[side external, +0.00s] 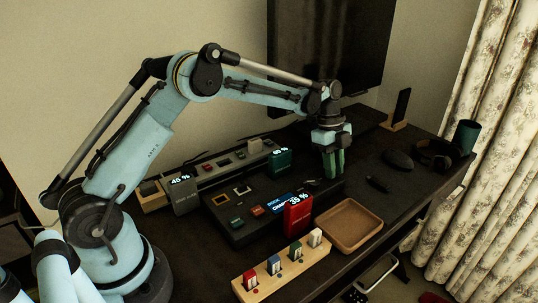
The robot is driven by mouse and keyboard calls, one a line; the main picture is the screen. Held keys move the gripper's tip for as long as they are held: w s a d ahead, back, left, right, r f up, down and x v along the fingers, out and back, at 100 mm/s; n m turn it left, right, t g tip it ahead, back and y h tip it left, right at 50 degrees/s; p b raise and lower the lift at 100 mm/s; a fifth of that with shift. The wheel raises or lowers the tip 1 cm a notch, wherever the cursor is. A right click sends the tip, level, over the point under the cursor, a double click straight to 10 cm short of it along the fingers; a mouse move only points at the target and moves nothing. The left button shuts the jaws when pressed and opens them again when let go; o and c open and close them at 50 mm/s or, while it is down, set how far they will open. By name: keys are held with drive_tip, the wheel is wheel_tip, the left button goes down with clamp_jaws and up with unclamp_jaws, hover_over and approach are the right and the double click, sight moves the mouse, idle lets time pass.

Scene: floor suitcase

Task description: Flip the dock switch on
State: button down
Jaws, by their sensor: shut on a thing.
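The black dock (240,232) lies on the dark table, with several coloured square frames on top and a small lit display (281,204) reading partly "DOCK". A small dark part (312,184) near its right end may be the switch; its position is too small to tell. My gripper (333,172) points down over the dock's right rear end, shut on a green upright block (333,163). The block's lower end is near the dock, but I cannot tell whether it touches. A red block (297,216) reading 35 % stands at the dock's front edge and hides part of it.
A grey block (182,194) and a dark green block (280,161) stand by the rear strip. A wooden rack (265,287) with several small pieces and an empty brown tray (348,241) are in front. A mouse (398,160), headphones (435,153) and cup (467,136) lie right.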

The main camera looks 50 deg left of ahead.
drive_tip(key=shift+a+h, duration=0.2)
drive_tip(key=shift+h, duration=0.7)
drive_tip(key=c, duration=1)
unclamp_jaws()
drive_tip(key=v, duration=1.2)
drive_tip(key=shift+r, duration=0.15)
